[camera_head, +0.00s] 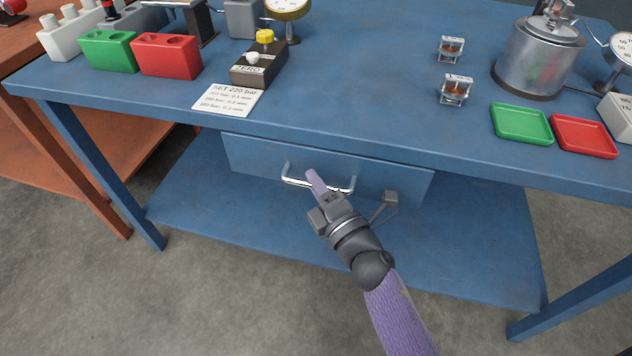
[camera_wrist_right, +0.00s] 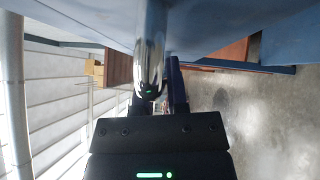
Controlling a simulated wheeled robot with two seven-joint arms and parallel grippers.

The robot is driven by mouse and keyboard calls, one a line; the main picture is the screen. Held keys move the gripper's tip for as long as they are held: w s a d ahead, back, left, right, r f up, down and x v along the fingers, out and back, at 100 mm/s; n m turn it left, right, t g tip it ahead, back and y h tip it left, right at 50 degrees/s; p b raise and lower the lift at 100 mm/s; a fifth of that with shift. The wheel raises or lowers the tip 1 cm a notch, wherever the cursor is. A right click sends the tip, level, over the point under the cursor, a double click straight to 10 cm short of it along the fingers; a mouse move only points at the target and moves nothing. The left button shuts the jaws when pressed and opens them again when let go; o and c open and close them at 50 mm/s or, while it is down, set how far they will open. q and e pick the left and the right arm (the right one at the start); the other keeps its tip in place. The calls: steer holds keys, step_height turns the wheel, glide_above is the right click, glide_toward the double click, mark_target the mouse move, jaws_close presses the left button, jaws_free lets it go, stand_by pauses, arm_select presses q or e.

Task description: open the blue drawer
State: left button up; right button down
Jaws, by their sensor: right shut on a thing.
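The blue drawer (camera_head: 390,183) is under the top of the blue workbench, and its front looks flush beneath the bench edge, so I see no clear gap. A shiny silver bar handle (camera_head: 298,182) runs across its front. My right gripper (camera_head: 314,182) is at the middle of the handle and is shut on it. In the right wrist view the chrome handle (camera_wrist_right: 150,60) runs down between the fingers of my right gripper (camera_wrist_right: 157,97). The fingers hide part of the bar. My left gripper is not in view.
The workbench top (camera_head: 340,90) carries a printed card (camera_head: 228,99), a red block (camera_head: 166,55), a green tray (camera_head: 521,123), a red tray (camera_head: 584,136) and a metal cylinder (camera_head: 540,60). A lower shelf (camera_head: 450,250) lies below the drawer. The grey floor (camera_head: 230,300) in front is clear.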

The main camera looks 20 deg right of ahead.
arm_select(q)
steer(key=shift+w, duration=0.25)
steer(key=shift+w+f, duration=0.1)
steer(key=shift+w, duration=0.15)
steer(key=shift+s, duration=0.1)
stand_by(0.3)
